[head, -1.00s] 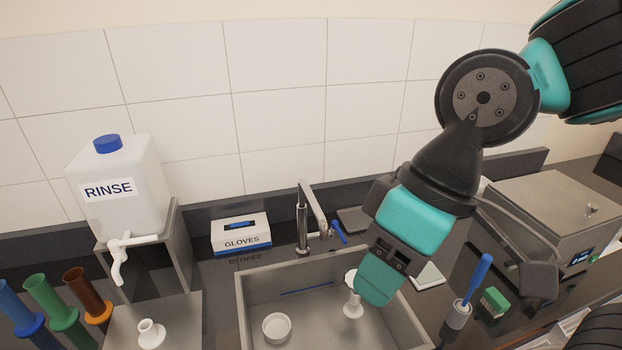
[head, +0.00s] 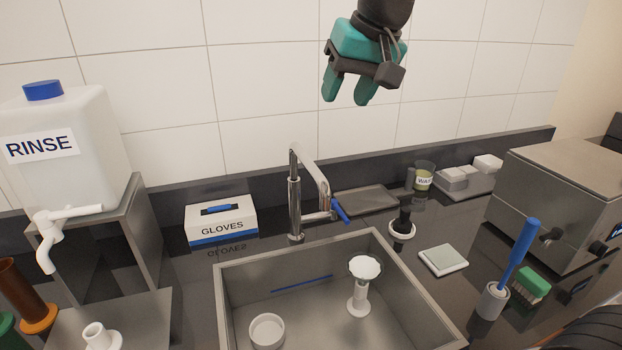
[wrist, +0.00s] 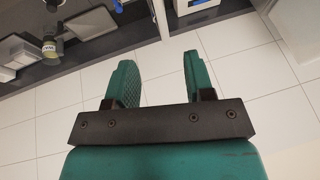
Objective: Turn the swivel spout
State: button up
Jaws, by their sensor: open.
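The chrome tap (head: 295,208) stands behind the sink, its post upright. Its swivel spout (head: 314,173) slants from the top of the post down to the right, towards the sink's back edge. A blue lever (head: 341,211) sticks out low at the right of the tap. My gripper (head: 347,100) hangs above and right of the spout, in front of the tiled wall, fingers downward and well apart from the tap. In the wrist view my gripper (wrist: 158,60) is open and empty, with tiles behind it. I cannot make out the spout there.
The grey sink (head: 232,292) holds a white dish (head: 266,331) and a white funnel-topped piece (head: 359,300). A glove box (head: 221,219) stands left of the tap. A flat tray (head: 366,200) and a black-and-white piece (head: 403,222) stand to its right.

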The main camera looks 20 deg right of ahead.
aim_at(314, 165)
jog(key=p+x, duration=0.2)
jog(key=x, duration=0.6)
jog(key=p+x, duration=0.1)
jog(key=x, duration=0.8)
jog(key=shift+w+d+p, duration=0.2)
jog(key=shift+d+p, duration=0.05)
jog(key=shift+p, duration=0.15)
jog(key=shift+c, duration=0.3)
grip_shut()
